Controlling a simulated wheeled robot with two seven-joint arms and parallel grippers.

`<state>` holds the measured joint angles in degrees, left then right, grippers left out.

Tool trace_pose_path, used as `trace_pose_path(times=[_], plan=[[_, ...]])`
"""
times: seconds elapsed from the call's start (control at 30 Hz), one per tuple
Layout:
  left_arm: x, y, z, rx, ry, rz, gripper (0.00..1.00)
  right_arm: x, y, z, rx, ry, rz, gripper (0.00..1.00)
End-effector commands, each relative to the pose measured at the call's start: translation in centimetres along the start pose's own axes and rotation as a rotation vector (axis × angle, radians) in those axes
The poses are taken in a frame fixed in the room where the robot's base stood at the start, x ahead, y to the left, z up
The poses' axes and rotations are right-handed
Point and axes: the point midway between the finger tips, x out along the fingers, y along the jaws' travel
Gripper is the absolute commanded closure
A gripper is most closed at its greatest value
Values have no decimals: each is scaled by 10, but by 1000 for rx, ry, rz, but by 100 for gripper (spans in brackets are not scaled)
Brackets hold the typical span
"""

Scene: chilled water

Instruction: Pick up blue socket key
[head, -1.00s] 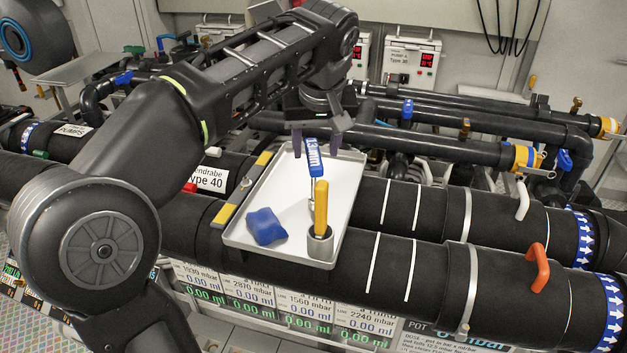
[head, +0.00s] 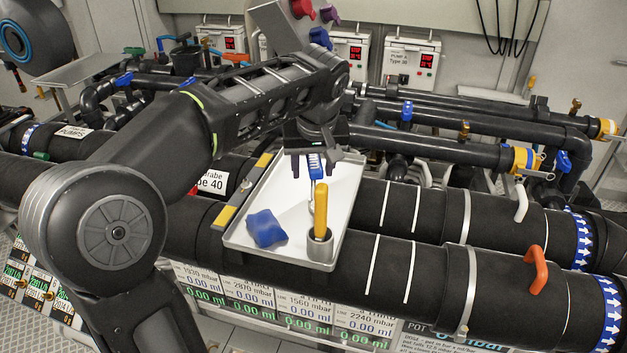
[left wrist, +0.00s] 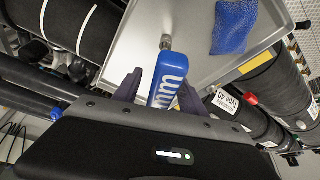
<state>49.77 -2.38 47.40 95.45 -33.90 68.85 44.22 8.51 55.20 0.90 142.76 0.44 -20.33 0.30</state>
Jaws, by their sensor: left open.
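The blue socket key (head: 316,167) stands upright at the white tray, its blue handle at the top with white lettering. In the left wrist view its blue handle (left wrist: 168,80) lies between the two fingers of my left gripper (left wrist: 158,92). In the head view my left gripper (head: 314,165) is open, pointing down, with its fingers on either side of the handle. Whether a finger touches the handle cannot be told. The key's lower end is partly hidden behind the yellow handle. My right gripper is not in view.
The white tray (head: 345,190) rests on thick black pipes (head: 400,225). A yellow-handled tool (head: 320,210) stands in a grey cup (head: 320,246) in front of the key. An orange handle (head: 537,268) sticks up at the right.

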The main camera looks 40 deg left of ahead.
Motion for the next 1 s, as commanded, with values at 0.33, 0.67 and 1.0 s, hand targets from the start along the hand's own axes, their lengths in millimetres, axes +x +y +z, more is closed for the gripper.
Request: trace_pose_path(times=[0.33, 0.67, 1.0], plan=[[0, 0, 0, 0, 0, 0, 51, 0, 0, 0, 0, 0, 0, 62], [0, 0, 0, 0, 0, 0, 64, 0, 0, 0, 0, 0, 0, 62], [0, 0, 0, 0, 0, 0, 92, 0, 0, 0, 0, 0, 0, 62]])
